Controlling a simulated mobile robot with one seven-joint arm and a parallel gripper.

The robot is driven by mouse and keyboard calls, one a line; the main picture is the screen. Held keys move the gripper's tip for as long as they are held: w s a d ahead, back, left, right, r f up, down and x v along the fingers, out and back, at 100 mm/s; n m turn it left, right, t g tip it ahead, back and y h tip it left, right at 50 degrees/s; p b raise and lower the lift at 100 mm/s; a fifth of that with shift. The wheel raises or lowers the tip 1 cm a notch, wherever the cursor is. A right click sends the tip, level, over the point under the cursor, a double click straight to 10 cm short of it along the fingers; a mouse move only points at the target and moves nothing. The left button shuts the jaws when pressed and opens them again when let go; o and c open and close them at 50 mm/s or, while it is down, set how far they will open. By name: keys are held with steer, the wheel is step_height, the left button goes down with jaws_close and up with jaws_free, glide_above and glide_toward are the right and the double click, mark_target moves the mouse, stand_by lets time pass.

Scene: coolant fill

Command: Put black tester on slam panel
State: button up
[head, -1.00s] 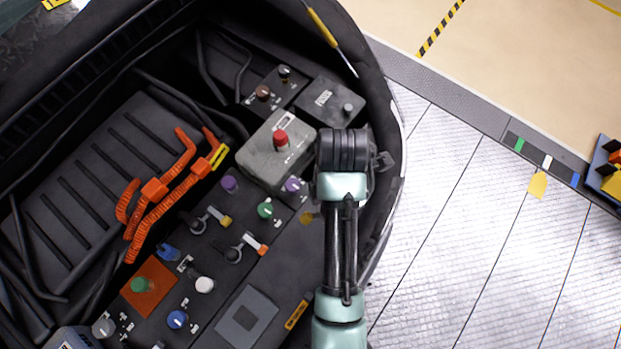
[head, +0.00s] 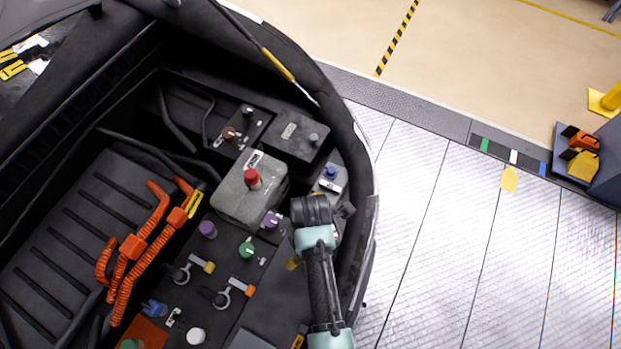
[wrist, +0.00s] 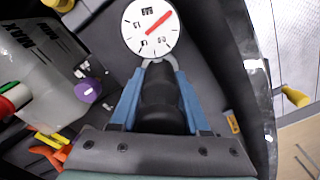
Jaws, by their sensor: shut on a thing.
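The black tester (wrist: 160,100) has a dark body and a round white dial (wrist: 151,27) with a red needle. In the wrist view my gripper (wrist: 158,76) is shut on the dark body between its two blue fingers, with the dial beyond the fingertips. In the head view my dark wrist end (head: 312,209) is over the right side of the engine bay and hides the fingers and tester. The dark slam panel (wrist: 215,70) appears to be the surface below and beyond the tester in the wrist view. I cannot tell whether they touch.
A grey reservoir with a red cap (head: 252,178) stands left of my wrist. Purple (head: 271,220) and green (head: 247,250) caps are close by. A blue-capped block (head: 331,174) sits just above my wrist. The curved body edge (head: 365,180) runs along the right.

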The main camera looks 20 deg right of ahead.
steer(key=shift+f, duration=0.2)
steer(key=o, duration=1.1)
steer(key=shift+c, duration=0.2)
